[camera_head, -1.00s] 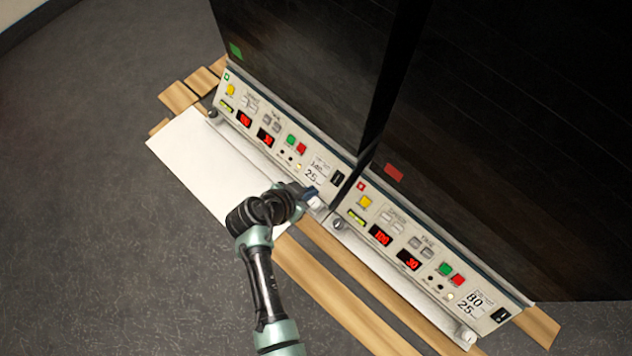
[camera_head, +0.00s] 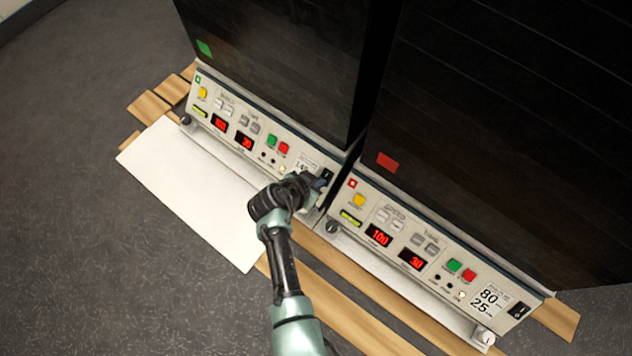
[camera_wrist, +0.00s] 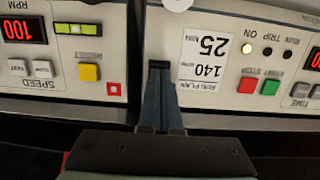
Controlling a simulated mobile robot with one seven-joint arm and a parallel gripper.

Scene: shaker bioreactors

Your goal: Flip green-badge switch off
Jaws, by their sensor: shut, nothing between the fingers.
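The green-badge unit's control panel (camera_head: 255,125) is the left one in the head view, with a small green badge (camera_head: 197,79) at its far left end. Its black rocker switch (camera_head: 327,174) sits at the panel's right end, partly behind my gripper (camera_head: 320,184). In the wrist view, which is upside down, the switch (camera_wrist: 159,66) shows just beyond the tips of my shut, empty gripper (camera_wrist: 160,78). The tips are at or very near it; I cannot tell whether they touch. The switch's position is hidden. A yellow lamp (camera_wrist: 247,48) marked ON is lit.
The red-badge unit's panel (camera_head: 425,252) stands close on the right, with its own black switch (camera_head: 518,310). Dark cabinet fronts rise behind both panels. A white board (camera_head: 185,190) and wooden slats (camera_head: 345,300) lie in front. Grey floor is open at left.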

